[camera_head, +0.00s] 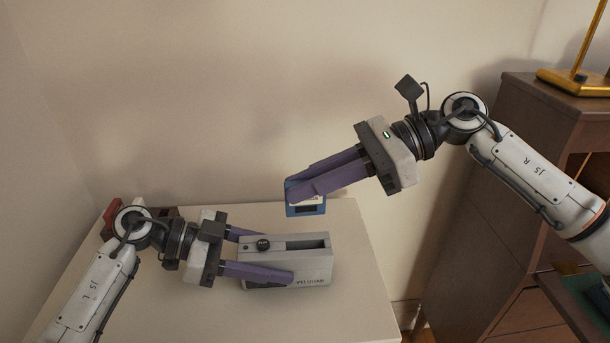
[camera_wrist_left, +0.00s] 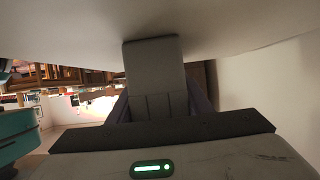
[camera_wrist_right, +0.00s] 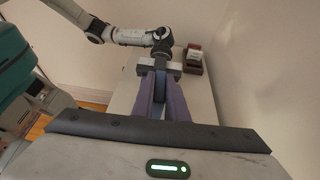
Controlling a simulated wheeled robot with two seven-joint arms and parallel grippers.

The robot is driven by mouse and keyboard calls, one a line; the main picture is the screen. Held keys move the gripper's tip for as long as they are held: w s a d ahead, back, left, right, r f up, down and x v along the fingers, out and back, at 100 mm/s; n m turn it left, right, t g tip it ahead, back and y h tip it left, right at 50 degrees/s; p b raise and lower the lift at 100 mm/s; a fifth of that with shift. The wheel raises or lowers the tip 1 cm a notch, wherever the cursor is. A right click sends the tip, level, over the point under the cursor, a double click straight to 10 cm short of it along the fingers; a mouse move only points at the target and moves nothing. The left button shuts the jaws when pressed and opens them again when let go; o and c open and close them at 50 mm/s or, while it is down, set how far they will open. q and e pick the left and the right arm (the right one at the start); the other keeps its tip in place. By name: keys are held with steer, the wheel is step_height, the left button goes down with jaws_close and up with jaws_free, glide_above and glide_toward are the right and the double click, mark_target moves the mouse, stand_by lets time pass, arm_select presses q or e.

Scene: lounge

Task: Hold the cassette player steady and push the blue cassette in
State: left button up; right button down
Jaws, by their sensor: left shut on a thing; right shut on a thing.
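The light grey cassette player (camera_head: 318,268) stands on the cream table, with a long dark slot in its top and a round black knob. My left gripper (camera_head: 266,256) is shut on the player from the left, one finger along its front and the other behind. The player's end fills the gap between the fingers in the left wrist view (camera_wrist_left: 155,70). My right gripper (camera_head: 296,192) is shut on the blue cassette (camera_head: 308,210), held upright above the slot and apart from the player. The fingers cover part of the cassette; a blue strip of it shows in the right wrist view (camera_wrist_right: 160,84).
Dark red objects (camera_head: 111,213) sit at the table's back left corner, behind my left wrist. The cream table (camera_head: 355,300) is bare at the right and front. A brown wooden cabinet (camera_head: 480,215) with a brass lamp base (camera_head: 575,82) stands to the right. A wall is behind.

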mark_target(316, 214)
steer(key=shift+s, duration=0.15)
steer(key=shift+f, duration=3.15)
steer(key=shift+f, duration=1.7)
steer(key=c, duration=1.7)
jaws_free()
steer(key=shift+o, duration=0.2)
steer(key=v, duration=1.2)
steer(key=shift+s, duration=0.15)
arm_select(q)
steer(key=o, duration=1.5)
